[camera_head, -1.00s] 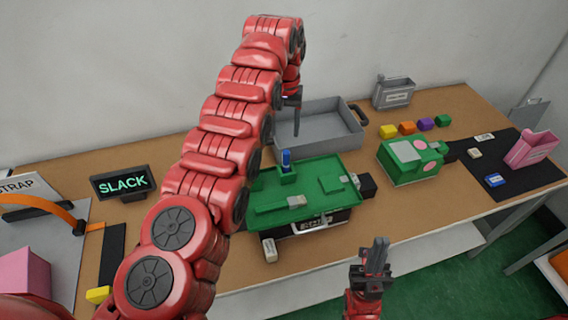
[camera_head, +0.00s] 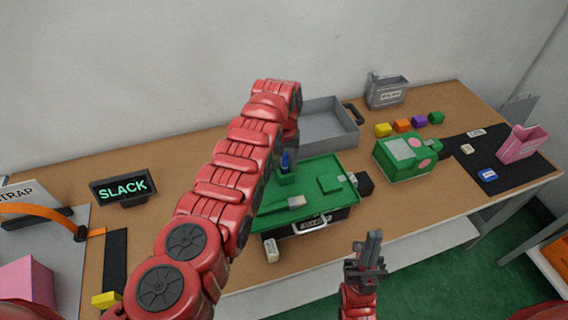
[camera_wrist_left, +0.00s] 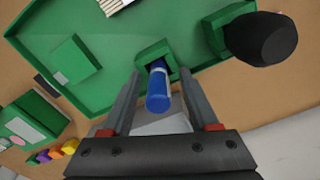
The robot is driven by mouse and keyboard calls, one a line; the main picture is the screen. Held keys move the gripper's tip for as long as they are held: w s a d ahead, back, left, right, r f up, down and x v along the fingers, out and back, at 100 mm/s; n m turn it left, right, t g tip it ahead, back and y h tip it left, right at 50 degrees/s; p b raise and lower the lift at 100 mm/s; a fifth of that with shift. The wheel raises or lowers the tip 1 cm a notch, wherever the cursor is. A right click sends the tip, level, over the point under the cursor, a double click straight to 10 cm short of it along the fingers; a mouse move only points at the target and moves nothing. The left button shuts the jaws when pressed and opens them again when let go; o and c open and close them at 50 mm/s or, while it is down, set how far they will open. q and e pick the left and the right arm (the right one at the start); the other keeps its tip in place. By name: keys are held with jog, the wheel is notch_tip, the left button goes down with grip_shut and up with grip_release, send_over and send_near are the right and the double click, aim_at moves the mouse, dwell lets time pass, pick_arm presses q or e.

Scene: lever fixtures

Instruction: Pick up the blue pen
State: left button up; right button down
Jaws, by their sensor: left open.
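The blue pen (camera_head: 285,160) stands upright in a small green holder (camera_head: 286,178) at the back left of the green tray (camera_head: 268,208). In the left wrist view the pen (camera_wrist_left: 158,90) shows its blue end between the two fingers of my left gripper (camera_wrist_left: 159,76), with gaps on both sides. The left gripper is open and appears not to touch the pen. In the head view my left arm hides most of that gripper. My right gripper (camera_head: 370,243) is in front of the table with its fingers together, empty.
A grey bin (camera_head: 330,128) stands just behind the green tray. A green box (camera_head: 402,158) and several coloured blocks (camera_head: 402,125) are to the right. A black round knob (camera_wrist_left: 262,38) is near the gripper in the wrist view. A SLACK sign (camera_head: 123,188) stands left.

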pick_arm(q)
jog(key=shift+s+d+r, duration=0.1)
jog(key=shift+s, duration=0.05)
jog(key=c, duration=0.5)
grip_shut()
